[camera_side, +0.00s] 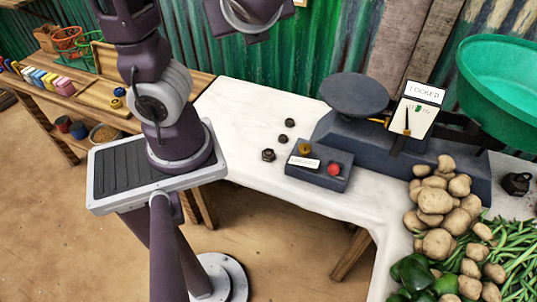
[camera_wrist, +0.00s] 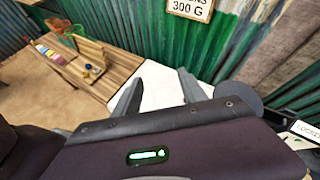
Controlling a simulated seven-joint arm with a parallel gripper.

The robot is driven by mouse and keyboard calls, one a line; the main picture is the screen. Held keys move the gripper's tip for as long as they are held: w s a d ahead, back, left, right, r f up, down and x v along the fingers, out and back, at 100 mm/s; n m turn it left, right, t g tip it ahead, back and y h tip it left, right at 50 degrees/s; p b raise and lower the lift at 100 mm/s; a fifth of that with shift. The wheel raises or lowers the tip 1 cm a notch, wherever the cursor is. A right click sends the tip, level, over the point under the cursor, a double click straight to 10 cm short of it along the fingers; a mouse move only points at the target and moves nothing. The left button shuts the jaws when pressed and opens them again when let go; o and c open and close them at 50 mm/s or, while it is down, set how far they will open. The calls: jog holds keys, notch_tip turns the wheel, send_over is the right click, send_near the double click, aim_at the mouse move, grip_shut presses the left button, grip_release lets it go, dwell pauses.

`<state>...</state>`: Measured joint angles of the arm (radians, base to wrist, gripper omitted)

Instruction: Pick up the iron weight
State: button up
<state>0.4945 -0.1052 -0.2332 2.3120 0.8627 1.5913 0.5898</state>
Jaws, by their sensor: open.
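Three small dark weights stand on the white table in the side view: a front one (camera_side: 268,154), a middle one (camera_side: 283,138) and a back one (camera_side: 290,122). A larger black iron weight (camera_side: 516,183) stands at the far right edge, beside the scale. The frames do not show which one the task means. My gripper (camera_wrist: 160,78) is open and empty in the wrist view, its two fingers apart above the white table. In the side view only part of my wrist shows at the top, high above the table. No weight is clear in the wrist view.
A dark scale with a round plate (camera_side: 354,94), a "LOCKED" sign (camera_side: 424,92) and a green pan (camera_side: 500,80) stands behind a control box (camera_side: 320,167) with a red button. Potatoes (camera_side: 437,200) and green beans (camera_side: 500,245) crowd the right. The table's left part is clear.

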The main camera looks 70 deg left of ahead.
jog(key=w+d+r+m+t+y, duration=0.2)
jog(key=w+m+t, duration=0.1)
jog(key=w+m, duration=0.15)
send_near(268, 157)
jog(key=a, duration=0.1)
jog(key=w+a, duration=0.1)
jog(key=a, duration=0.1)
jog(key=shift+w+n, duration=0.25)
jog(key=shift+a+f+g, duration=0.2)
jog(key=shift+f+g, duration=0.1)
jog(key=shift+f, duration=0.05)
jog(key=x, duration=0.6)
jog(key=shift+w+a+f, duration=0.15)
jog(key=shift+w+a, duration=0.05)
jog(key=shift+w, duration=0.05)
grip_shut()
